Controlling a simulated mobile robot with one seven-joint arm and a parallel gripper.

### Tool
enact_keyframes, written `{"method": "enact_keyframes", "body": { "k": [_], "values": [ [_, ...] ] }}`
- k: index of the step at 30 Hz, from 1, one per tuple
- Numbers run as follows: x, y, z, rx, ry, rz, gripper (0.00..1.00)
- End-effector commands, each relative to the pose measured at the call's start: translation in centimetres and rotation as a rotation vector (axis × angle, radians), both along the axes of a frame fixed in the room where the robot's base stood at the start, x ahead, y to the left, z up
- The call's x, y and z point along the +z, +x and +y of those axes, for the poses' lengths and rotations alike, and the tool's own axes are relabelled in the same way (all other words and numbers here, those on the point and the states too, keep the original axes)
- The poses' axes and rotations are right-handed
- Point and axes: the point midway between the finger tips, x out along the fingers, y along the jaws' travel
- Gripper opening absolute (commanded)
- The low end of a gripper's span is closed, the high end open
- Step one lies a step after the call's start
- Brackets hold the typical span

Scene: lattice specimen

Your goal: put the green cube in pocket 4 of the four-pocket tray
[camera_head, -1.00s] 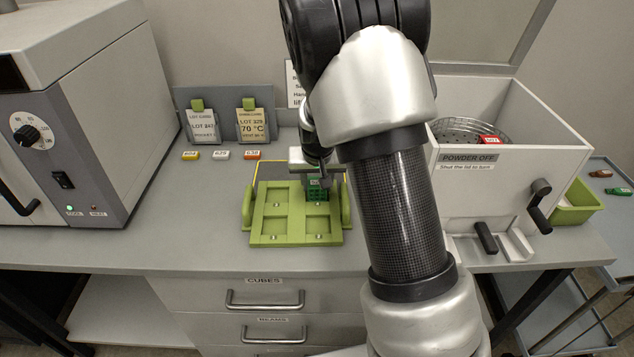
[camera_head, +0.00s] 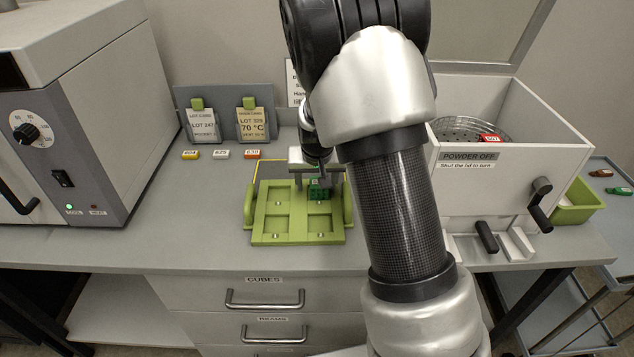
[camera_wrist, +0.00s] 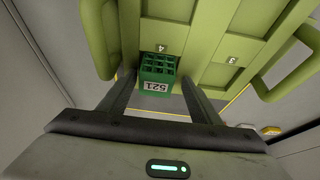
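The green cube (camera_head: 318,190) is an open lattice block labelled 521. It sits at the back right pocket of the green four-pocket tray (camera_head: 262,239). In the wrist view the cube (camera_wrist: 157,70) lies beside the number 4 on the tray (camera_wrist: 205,45), and looks set down in that pocket; its underside is hidden. My gripper (camera_wrist: 158,80) is over the cube with one finger on each side. Narrow gaps show between the fingers and the cube, so it looks open. In the head view my gripper (camera_head: 317,183) is partly hidden by my arm.
A grey oven (camera_head: 75,120) stands left. A white lidded box (camera_head: 510,150) marked POWDER OFF stands right. The bench in front of the tray is clear.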

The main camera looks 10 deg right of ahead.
Motion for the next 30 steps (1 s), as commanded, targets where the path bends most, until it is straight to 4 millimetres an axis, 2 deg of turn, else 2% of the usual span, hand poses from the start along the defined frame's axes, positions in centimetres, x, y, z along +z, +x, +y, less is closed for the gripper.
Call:
{"method": "enact_keyframes", "body": {
  "k": [3, 6, 17, 30],
  "values": [
    [-0.6, -0.4, -0.2, -0.004, -0.002, 0.013, 0.61],
    [-0.6, -0.5, -0.2, -0.004, -0.001, 0.015, 0.77],
    [-0.7, -0.7, -0.3, -0.006, -0.002, 0.020, 0.77],
    [2.3, -1.4, 0.0, -0.003, -0.001, 0.010, 0.77]
  ]
}}
